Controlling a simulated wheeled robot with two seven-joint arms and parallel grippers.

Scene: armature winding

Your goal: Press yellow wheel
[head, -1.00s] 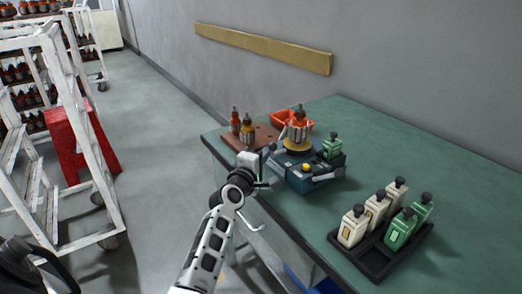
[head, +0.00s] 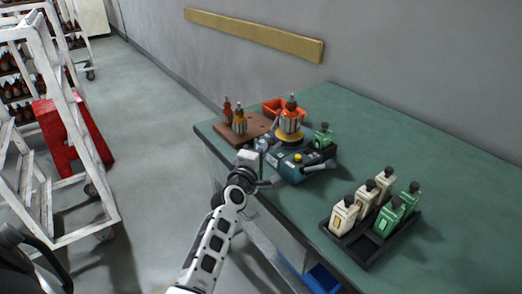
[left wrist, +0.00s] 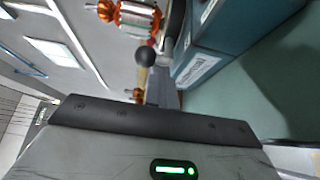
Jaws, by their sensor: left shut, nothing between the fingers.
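The yellow wheel (head: 287,137) is a round disc on top of the blue winding machine (head: 287,166). An armature (head: 290,118) with copper-orange ends stands upright above it. A small round yellow button (head: 298,157) is on the machine's front. My left gripper (head: 276,182) is shut and empty, at the machine's near left side, below the wheel. I cannot tell whether it touches the machine. The left wrist view shows the machine's blue side (left wrist: 205,68), the armature (left wrist: 138,18) and a dark ball knob (left wrist: 146,57). My right gripper is out of view.
A black tray (head: 369,250) with white and green bottles stands at the table's front. Behind are a brown board (head: 259,125) with armatures and an orange bin (head: 272,106). The green table's right side is clear.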

